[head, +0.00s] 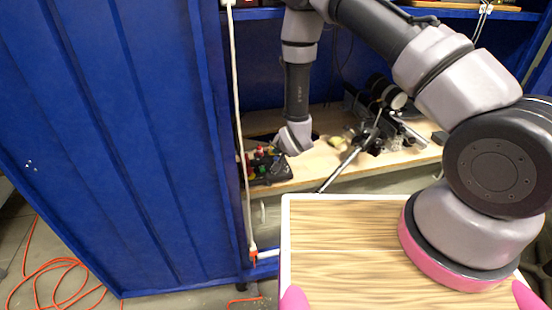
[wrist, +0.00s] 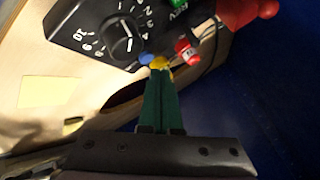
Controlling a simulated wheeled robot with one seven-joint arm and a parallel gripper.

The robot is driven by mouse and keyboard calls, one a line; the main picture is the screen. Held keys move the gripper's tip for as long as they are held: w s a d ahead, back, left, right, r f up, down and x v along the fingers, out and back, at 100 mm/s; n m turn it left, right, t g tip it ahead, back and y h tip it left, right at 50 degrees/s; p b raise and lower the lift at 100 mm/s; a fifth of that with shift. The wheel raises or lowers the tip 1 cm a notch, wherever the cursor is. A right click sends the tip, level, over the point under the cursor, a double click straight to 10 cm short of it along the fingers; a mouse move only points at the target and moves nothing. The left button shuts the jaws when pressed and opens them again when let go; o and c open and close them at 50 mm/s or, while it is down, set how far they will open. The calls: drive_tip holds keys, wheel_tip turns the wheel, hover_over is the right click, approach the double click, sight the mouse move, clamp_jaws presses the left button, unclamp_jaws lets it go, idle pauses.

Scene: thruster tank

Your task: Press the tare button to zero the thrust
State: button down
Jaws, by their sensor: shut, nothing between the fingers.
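A black control box (head: 268,166) with coloured buttons sits on the wooden bench beside the end of my arm. In the wrist view the black box (wrist: 85,22) shows a numbered dial knob (wrist: 122,38), a blue button (wrist: 147,59), a yellow button (wrist: 160,62), a red button (wrist: 187,52) and a green part (wrist: 178,6). I cannot read which one is marked tare. My gripper (wrist: 161,72) has green fingers, shut and empty. Their tips point at the yellow button and overlap its lower edge; I cannot tell if they touch it. The fingers are not clear in the head view.
A blue cabinet wall (head: 110,140) stands left of the bench, with a pale vertical pole (head: 240,130) at its edge. Metal apparatus (head: 385,115) occupies the bench to the right of my arm. Red connectors (wrist: 240,12) show beyond the box. An orange cable (head: 60,268) lies on the floor.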

drive_tip(key=shift+r, duration=2.5)
